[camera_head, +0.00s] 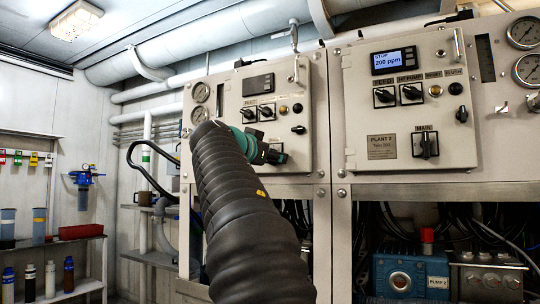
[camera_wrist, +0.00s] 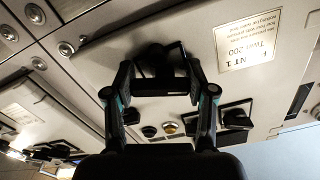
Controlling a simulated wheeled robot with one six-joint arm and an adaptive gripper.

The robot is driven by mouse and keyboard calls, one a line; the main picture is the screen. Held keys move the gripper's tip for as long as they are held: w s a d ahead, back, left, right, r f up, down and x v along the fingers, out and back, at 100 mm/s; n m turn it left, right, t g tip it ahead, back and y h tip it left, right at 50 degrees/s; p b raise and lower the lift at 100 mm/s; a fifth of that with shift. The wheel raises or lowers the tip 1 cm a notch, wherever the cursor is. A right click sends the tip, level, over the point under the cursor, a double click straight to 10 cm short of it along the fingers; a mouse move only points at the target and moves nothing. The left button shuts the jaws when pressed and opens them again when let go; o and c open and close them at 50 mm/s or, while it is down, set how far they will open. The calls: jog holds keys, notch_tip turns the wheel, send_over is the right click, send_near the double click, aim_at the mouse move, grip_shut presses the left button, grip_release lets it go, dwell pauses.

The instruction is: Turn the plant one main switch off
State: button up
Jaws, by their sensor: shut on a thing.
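The plant one panel (camera_head: 296,85) is the left of two beige panels. Its main switch is a black knob (camera_wrist: 155,62), seen in the wrist view between my fingers and beside the plant one nameplate (camera_wrist: 247,42). My gripper (camera_head: 276,156) reaches the lower part of this panel and is shut on the knob.
Feed (camera_head: 249,114) and pump (camera_head: 266,112) knobs, lamps and a small black knob (camera_head: 298,129) are close above my gripper. The plant two panel (camera_head: 408,95), with its own main switch (camera_head: 425,143), stands to the right. Shelves (camera_head: 60,240) stand at far left.

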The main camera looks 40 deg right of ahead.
jog(key=n, duration=0.3)
jog(key=shift+s+r+n, duration=0.1)
jog(key=shift+n, duration=0.3)
jog(key=o, duration=1.2)
jog(key=shift+d, duration=0.1)
jog(key=v, duration=1.2)
